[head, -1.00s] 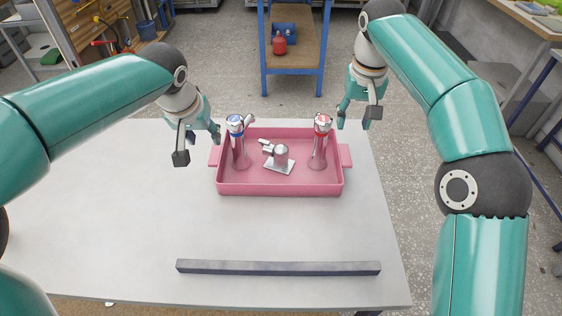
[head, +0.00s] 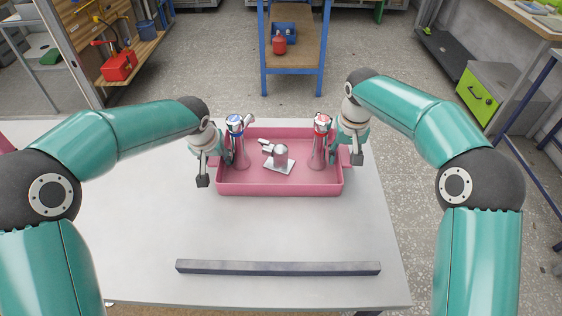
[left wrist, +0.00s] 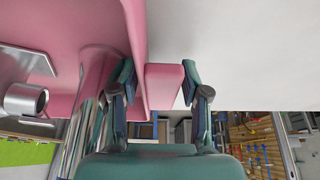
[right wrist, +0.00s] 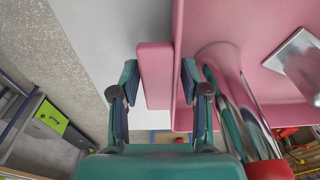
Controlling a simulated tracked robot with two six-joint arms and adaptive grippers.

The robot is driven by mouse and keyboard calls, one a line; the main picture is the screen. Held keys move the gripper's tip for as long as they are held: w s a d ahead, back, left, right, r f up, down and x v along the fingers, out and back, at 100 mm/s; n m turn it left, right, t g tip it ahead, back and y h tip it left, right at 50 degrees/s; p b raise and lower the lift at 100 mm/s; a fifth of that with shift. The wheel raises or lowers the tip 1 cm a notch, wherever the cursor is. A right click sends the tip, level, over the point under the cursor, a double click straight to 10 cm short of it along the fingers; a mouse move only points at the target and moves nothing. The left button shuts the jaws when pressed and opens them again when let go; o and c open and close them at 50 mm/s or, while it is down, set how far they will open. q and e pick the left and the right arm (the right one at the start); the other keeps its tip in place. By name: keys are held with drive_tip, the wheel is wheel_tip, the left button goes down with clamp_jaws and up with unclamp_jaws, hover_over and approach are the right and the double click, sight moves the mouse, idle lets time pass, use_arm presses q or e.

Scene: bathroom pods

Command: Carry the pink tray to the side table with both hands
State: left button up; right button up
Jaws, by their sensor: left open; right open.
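The pink tray (head: 280,188) lies flat on the white worktable (head: 140,235). It holds a blue-topped chrome tap (head: 237,140), a red-topped chrome tap (head: 320,140) and a small chrome fitting on a square plate (head: 280,158). My left gripper (head: 215,168) is open at the tray's left handle; in the left wrist view the handle (left wrist: 163,85) lies between its fingers (left wrist: 160,80). My right gripper (head: 347,155) is open at the right handle; in the right wrist view that handle (right wrist: 153,75) lies between its fingers (right wrist: 160,78). Both jaws are apart, with gaps beside the handles.
A grey bar (head: 278,268) lies along the worktable's front. Behind the worktable stands a blue-framed table (head: 293,65) with a brown top, holding a blue bin (head: 284,30) and a red container (head: 279,45). Grey floor (head: 215,75) lies clear between them.

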use_arm(q)
drive_tip(key=shift+c, duration=0.2)
use_arm(e)
drive_tip(key=shift+c, duration=0.2)
use_arm(q)
clamp_jaws()
use_arm(e)
clamp_jaws()
use_arm(q)
drive_tip(key=shift+w+r, duration=0.15)
drive_tip(key=shift+r, duration=0.15)
use_arm(e)
drive_tip(key=shift+w+r, duration=0.15)
drive_tip(key=shift+r, duration=0.15)
